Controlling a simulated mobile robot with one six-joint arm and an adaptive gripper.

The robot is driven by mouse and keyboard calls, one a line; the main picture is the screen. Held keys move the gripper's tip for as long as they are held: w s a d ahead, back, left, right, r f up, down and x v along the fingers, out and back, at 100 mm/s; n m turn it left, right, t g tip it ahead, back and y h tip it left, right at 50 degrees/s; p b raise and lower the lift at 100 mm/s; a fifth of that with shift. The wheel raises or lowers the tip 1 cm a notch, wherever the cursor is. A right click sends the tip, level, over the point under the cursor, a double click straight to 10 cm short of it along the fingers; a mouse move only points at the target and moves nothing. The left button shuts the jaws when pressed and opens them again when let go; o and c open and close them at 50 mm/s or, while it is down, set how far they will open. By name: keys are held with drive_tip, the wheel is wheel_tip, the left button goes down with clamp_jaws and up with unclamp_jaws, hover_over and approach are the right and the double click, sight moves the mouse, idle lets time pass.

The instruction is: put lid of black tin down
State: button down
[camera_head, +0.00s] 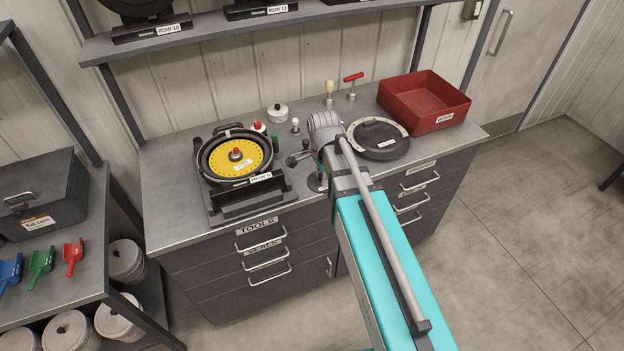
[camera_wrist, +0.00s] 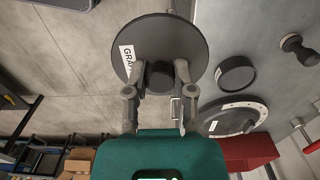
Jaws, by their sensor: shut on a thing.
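My gripper (camera_wrist: 160,78) is shut on the dark knob of a round black lid (camera_wrist: 188,42) with a white label, partly legible as "GRA". The lid is held over the counter's front edge, with floor behind it in the wrist view. In the head view, part of the lid (camera_head: 317,184) shows beside my arm, which hides most of the gripper. A small round black tin (camera_wrist: 236,76) stands on the counter to the right of the lid in the wrist view, apart from it. In the head view my arm seems to hide the tin.
A black-knobbed tool (camera_wrist: 298,48) stands beyond the tin. A dark disc with a pale ring (camera_head: 378,139) and a red bin (camera_head: 425,101) are to the right. A seed meter with a yellow plate (camera_head: 235,158) is left. Bare counter (camera_head: 165,188) shows at far left.

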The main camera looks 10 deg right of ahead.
drive_tip(key=shift+w, duration=0.1)
drive_tip(key=w+f+b, duration=0.3)
drive_tip(key=w, duration=0.1)
drive_tip(key=w+a+f+b, duration=0.1)
drive_tip(key=w+f+b, duration=0.2)
drive_tip(key=w, duration=0.1)
drive_tip(key=w+f+b, duration=0.3)
drive_tip(key=w, duration=0.2)
drive_tip(key=shift+a, duration=0.25)
drive_tip(key=shift+w+f+b, duration=0.4)
drive_tip(key=shift+f+b, duration=1.6)
drive_tip(key=shift+f, duration=0.2)
